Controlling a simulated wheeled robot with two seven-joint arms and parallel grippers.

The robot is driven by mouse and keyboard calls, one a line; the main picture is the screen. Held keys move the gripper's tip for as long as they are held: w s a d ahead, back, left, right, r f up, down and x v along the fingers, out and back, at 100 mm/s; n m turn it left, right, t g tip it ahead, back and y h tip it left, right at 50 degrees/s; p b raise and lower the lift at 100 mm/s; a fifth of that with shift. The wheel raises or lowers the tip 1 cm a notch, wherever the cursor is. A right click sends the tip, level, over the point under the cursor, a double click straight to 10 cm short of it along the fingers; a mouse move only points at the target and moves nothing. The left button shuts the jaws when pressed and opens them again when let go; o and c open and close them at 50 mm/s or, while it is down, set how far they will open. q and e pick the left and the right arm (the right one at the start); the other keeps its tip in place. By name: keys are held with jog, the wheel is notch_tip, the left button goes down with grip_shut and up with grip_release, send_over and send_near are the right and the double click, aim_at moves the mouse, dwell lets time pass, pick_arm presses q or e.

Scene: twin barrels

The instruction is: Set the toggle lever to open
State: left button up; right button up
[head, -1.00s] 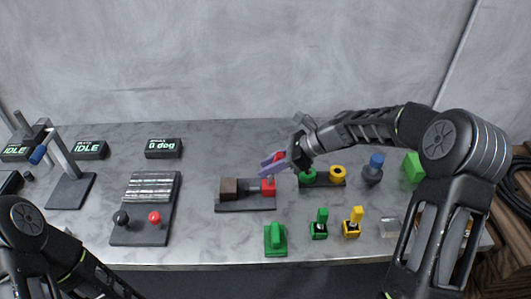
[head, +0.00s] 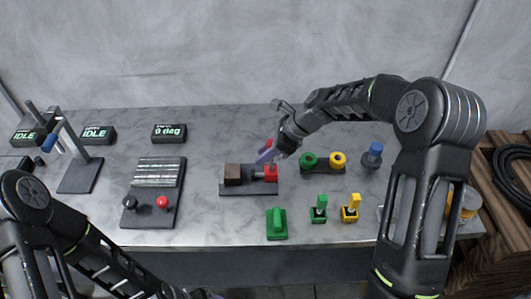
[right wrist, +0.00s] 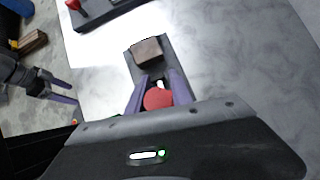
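A toggle lever with a red knob (head: 271,172) lies on a dark base plate (head: 235,190) with a brown block (head: 233,174) at its left end. My right gripper (head: 266,154) is at the red end, pointing down. In the right wrist view the red knob (right wrist: 157,98) sits between its two purple fingers (right wrist: 159,80), which stand apart on either side; contact is not clear. The brown block (right wrist: 148,51) lies beyond the tips. My left gripper (right wrist: 70,91) shows in the right wrist view with fingers apart and empty, away from the lever.
Left of the lever is a ribbed panel (head: 140,222) with black and red knobs. Green and yellow rings (head: 309,160) stand just right of it. A green handle (head: 277,224) and small green (head: 319,210) and yellow (head: 351,210) levers are in front. Display boxes (head: 169,133) stand behind left.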

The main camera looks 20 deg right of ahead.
jog(key=shift+o, duration=1.4)
jog(key=shift+a, duration=0.1)
jog(key=shift+o, duration=0.5)
jog(key=b+v, duration=0.1)
jog(key=v, duration=0.6)
jog(key=shift+d+r+b, duration=0.25)
jog(key=shift+d+b, duration=0.05)
jog(key=shift+s, duration=0.1)
